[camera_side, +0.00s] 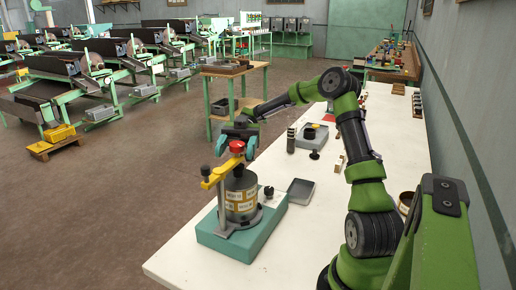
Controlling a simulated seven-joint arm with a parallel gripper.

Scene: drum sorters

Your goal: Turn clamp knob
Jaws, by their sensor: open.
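The clamp knob (237,146) is red and sits on top of a yellow clamp arm (217,174). The clamp arm reaches over a grey drum (241,194) with tan label patches. The drum stands upright on a teal base (227,236) near the table's front left corner. My gripper (236,149) points down around the red knob, with teal fingers on either side of it. It is open. I cannot tell whether a finger touches the knob.
A dark cylinder (291,140) and a black-knobbed part (314,154) stand farther back on the white table (310,240). The front middle of the table is clear.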

